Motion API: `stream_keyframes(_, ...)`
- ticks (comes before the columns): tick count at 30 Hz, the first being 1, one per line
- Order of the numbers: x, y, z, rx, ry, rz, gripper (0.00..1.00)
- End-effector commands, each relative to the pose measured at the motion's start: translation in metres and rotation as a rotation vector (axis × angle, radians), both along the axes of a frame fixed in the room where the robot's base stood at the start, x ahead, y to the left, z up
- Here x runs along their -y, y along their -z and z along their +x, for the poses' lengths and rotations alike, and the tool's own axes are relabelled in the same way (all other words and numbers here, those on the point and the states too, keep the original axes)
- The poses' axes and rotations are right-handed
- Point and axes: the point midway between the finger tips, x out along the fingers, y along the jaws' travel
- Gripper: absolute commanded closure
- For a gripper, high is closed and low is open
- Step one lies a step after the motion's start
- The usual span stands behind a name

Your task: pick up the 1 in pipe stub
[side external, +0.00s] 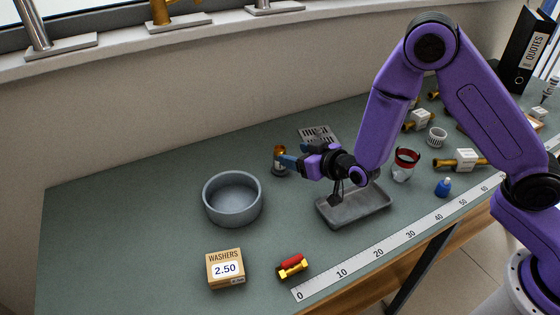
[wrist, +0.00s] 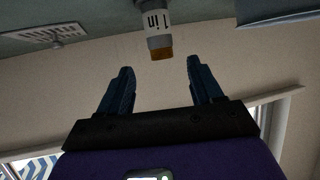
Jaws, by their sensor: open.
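The 1 in pipe stub (side external: 279,154) stands upright on the green bench, its copper end up, to the left of my gripper in the side view. In the wrist view the stub (wrist: 158,28) hangs upside down at the top, with a grey band marked "1 in" and its copper end towards me. My gripper (wrist: 159,66) is open, and its two blue fingers point at the stub. The stub lies just beyond the fingertips, roughly between their lines. In the side view my gripper (side external: 289,160) is level with the stub and partly covers it; contact cannot be told.
A grey round bowl (side external: 233,221) stands to the left, and a grey tray (side external: 357,217) lies below my wrist. A drain grate (side external: 318,133) is behind the stub. A washers box (side external: 225,269) and red-handled valve (side external: 292,266) lie in front. Bench left of the bowl is clear.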

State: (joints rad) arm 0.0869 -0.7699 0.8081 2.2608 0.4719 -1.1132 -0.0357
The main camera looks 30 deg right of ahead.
Motion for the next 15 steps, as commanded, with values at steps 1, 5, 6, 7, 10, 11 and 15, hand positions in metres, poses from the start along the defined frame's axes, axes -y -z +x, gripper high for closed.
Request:
stream_keyframes(1,-0.001,0.003,0.008,0.001,0.002,0.0,0.35)
stream_keyframes(5,-0.004,0.01,0.023,0.001,0.003,0.001,0.35)
stream_keyframes(6,-0.005,0.012,0.027,0.0,0.002,0.0,0.35)
stream_keyframes(7,-0.006,0.013,0.029,0.0,0.001,0.001,0.35)
stream_keyframes(10,-0.007,0.014,0.034,0.0,0.0,0.0,0.35)
stream_keyframes(11,-0.008,0.015,0.035,0.001,0.0,0.0,0.35)
stream_keyframes(15,-0.009,0.018,0.041,0.0,0.001,0.0,0.35)
